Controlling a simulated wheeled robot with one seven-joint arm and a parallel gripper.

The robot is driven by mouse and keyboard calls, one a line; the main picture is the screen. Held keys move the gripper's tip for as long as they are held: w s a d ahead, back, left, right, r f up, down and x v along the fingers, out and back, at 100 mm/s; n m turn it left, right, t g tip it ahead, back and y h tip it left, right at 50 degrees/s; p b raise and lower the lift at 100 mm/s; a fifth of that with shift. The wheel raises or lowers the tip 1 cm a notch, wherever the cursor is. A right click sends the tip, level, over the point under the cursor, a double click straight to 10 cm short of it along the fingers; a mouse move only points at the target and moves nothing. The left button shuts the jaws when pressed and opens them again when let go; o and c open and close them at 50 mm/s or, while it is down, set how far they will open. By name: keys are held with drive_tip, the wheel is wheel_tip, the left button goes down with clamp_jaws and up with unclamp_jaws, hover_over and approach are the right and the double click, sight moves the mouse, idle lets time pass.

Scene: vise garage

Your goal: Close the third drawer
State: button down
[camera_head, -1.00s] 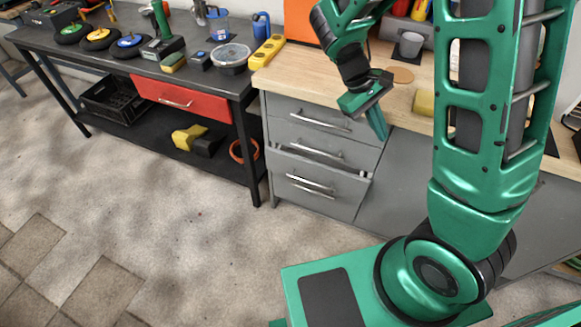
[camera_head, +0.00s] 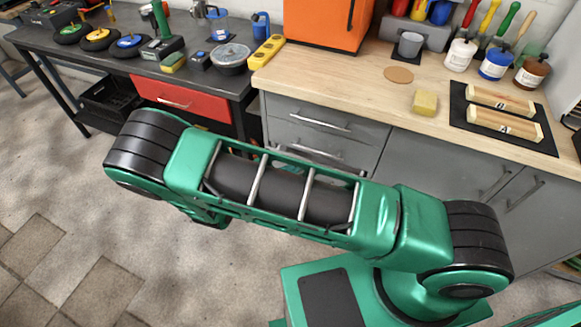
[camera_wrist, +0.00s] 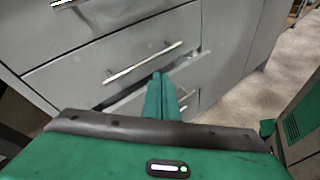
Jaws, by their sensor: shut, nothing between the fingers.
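A grey drawer cabinet (camera_head: 345,135) stands under the wooden worktop. In the head view its top drawer and part of the drawer below show; my arm covers the lower part. In the wrist view, a drawer front with a long metal handle (camera_wrist: 145,62) lies just beyond my gripper (camera_wrist: 162,76). Below it, the third drawer (camera_wrist: 190,70) shows a pale top edge standing out a little, so it looks slightly open. My green fingers are shut and empty, in front of that edge; I cannot tell if they touch. They partly hide a lower handle. The gripper is hidden in the head view.
The wooden worktop (camera_head: 350,75) above holds a sponge (camera_head: 425,103), a grey cup (camera_head: 410,45) and an orange box (camera_head: 330,22). A dark workbench (camera_head: 120,55) with a red drawer (camera_head: 180,96) stands at left. Floor is clear at lower left (camera_head: 150,250).

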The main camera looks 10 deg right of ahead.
drive_tip(key=s+a+f+n+t+y, duration=0.3)
drive_tip(key=a+f+n+t, duration=0.5)
drive_tip(key=f+n+t, duration=0.15)
drive_tip(key=shift+n+g, duration=0.25)
drive_tip(key=shift+g, duration=0.1)
drive_tip(key=x, duration=1.4)
drive_tip(key=shift+a+f, duration=0.1)
drive_tip(key=shift+f, duration=0.05)
drive_tip(key=shift+w, duration=0.1)
drive_tip(key=x, duration=0.2)
drive_tip(key=shift+w, duration=0.2)
drive_tip(key=shift+s, duration=0.3)
drive_tip(key=v, duration=1.3)
drive_tip(key=shift+a, duration=0.25)
drive_tip(key=shift+s+f, duration=0.1)
drive_tip(key=shift+f, duration=0.05)
